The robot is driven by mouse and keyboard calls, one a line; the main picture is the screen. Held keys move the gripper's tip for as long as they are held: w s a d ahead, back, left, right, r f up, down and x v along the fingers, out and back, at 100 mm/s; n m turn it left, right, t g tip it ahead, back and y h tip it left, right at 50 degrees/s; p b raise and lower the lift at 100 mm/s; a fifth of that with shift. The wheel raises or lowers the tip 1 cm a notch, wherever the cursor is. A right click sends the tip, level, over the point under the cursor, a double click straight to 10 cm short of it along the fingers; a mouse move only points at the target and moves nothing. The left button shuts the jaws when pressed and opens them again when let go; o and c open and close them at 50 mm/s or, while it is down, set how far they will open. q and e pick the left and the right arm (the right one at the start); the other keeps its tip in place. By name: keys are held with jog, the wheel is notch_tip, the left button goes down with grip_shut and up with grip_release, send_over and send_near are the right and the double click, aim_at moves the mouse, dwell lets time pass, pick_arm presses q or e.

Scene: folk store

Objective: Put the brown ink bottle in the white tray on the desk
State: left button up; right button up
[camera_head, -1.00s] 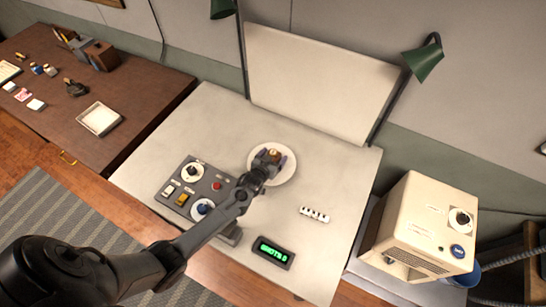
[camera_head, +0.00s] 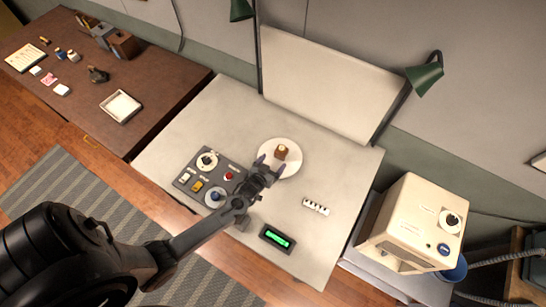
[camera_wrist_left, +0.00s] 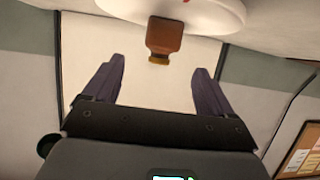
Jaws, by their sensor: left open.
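The brown ink bottle (camera_head: 281,152) with a pale tan top stands upright on a round white plate (camera_head: 294,166) on the light worktable. It also shows in the left wrist view (camera_wrist_left: 163,38), upside down in the picture. My left gripper (camera_head: 269,166) is open and empty just to the lower left of the bottle. In the wrist view its two purple fingers (camera_wrist_left: 158,70) are spread, with the bottle beyond their tips and not between them. The white tray (camera_head: 108,103) lies on the brown desk at the left and looks empty. My right gripper is not in view.
A control panel (camera_head: 223,178) with dials, a green-lit display (camera_head: 277,237) and a small white strip (camera_head: 316,207) are near the plate. Small bottles (camera_head: 74,56) and a dark object (camera_head: 98,75) sit on the desk. A cream machine (camera_head: 412,220) stands at the right.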

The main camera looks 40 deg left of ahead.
pick_arm(q)
jog(key=s+d+r+m+g+h, duration=0.1)
jog(key=s+d+r+g, duration=0.3)
jog(key=s+r, duration=0.5)
jog(key=s+d+r+m+g+h, duration=0.2)
jog(key=s+d+r+m+g, duration=0.2)
jog(key=s+d+r, duration=0.4)
jog(key=s+r+g, duration=0.1)
jog(key=s+r, duration=0.1)
jog(key=s, duration=0.4)
jog(key=shift+d+r+h, duration=0.3)
jog(key=shift+d, duration=0.1)
jog(key=shift+s, duration=0.1)
